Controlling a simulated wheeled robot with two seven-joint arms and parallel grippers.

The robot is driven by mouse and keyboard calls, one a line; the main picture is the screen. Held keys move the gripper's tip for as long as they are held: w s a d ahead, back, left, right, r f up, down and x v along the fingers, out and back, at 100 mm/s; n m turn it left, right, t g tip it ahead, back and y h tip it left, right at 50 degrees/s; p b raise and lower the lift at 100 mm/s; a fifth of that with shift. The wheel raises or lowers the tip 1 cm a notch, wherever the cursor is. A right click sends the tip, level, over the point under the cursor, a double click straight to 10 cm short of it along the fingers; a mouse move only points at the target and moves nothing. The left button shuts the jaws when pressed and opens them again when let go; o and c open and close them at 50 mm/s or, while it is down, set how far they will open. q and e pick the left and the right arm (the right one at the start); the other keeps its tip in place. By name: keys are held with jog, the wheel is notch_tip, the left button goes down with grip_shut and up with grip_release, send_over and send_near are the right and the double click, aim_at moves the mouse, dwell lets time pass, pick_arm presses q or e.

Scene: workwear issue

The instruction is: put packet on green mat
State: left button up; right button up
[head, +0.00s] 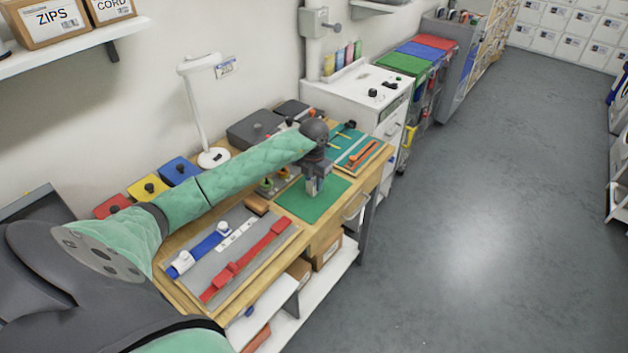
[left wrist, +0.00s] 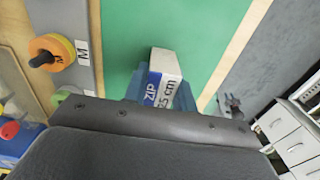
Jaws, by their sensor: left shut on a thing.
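A white and blue packet (left wrist: 165,65) marked "ZIP" and "cm" is between the fingers of my left gripper (head: 315,193) in the left wrist view. The left gripper is shut on it and points down over the green mat (head: 298,207). The mat also shows behind the packet in the left wrist view (left wrist: 215,25). In the head view the packet is mostly hidden by the gripper. I cannot tell whether it touches the mat. My right gripper is not in view.
A grey tray (head: 208,278) with blue and red straps lies at the near left of the wooden table. A teal tray (head: 347,141) is beyond the mat. Colored boxes (head: 148,187) and a white lamp (head: 213,157) stand along the wall side.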

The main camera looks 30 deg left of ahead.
aim_at(314, 178)
pick_arm(q)
jog(key=shift+f, duration=0.15)
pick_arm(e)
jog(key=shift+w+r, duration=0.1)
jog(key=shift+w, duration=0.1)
pick_arm(q)
jog(key=o, duration=0.9)
jog(key=shift+o, duration=0.2)
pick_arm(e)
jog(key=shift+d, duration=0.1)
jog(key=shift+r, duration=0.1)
